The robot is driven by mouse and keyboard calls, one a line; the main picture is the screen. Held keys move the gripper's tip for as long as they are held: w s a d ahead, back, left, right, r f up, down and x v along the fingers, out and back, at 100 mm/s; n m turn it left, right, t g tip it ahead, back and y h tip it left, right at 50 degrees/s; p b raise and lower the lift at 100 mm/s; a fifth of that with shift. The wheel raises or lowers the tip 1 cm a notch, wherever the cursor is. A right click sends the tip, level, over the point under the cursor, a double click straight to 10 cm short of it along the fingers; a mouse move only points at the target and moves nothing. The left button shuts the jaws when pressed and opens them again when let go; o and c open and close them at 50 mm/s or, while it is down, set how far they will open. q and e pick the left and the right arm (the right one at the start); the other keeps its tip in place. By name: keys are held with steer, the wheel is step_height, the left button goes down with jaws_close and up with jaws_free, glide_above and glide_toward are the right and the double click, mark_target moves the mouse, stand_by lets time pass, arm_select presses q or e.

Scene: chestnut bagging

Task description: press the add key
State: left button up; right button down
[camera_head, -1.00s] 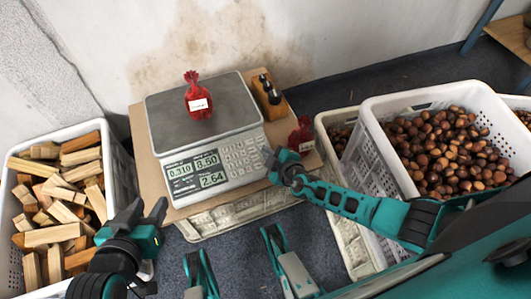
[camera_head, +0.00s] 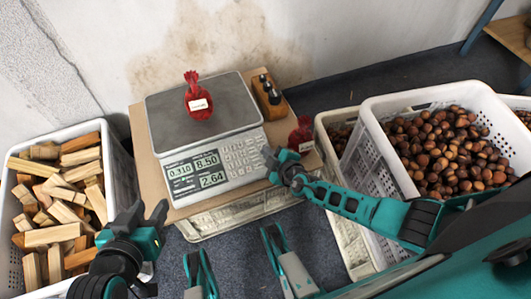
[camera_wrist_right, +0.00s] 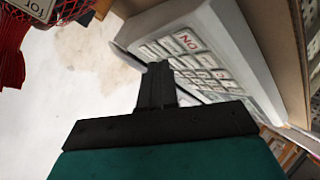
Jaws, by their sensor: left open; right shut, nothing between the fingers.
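The scale (camera_head: 205,125) stands on a cardboard-topped crate, with a red net bag (camera_head: 198,97) with a white label on its plate. Its display (camera_head: 194,172) reads 0.310, 8.50 and 2.64. The keypad (camera_head: 243,158) is at the front right of the scale; it also shows in the right wrist view (camera_wrist_right: 190,60). My right gripper (camera_head: 268,154) is shut and empty, with its tips at the keypad's right edge. In the wrist view its fingers (camera_wrist_right: 157,72) overlap the keys; I cannot tell whether they touch. The add key cannot be singled out. My left gripper (camera_head: 148,212) is open and empty, left of the crate.
A second red bag (camera_head: 302,134) lies right of the scale, close to my right gripper. A wooden block with dark tools (camera_head: 267,95) is behind it. A chestnut crate (camera_head: 375,150) stands at the right, a crate of wood pieces (camera_head: 122,165) at the left.

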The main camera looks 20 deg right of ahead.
stand_by(0.3)
steer(key=shift+f, duration=0.1)
steer(key=shift+w+f, duration=0.15)
steer(key=shift+f, duration=0.1)
steer(key=shift+f, duration=0.4)
stand_by(0.4)
steer(key=shift+r, duration=0.15)
steer(key=shift+r+p, duration=0.55)
steer(key=shift+r, duration=0.05)
steer(key=shift+s, duration=0.2)
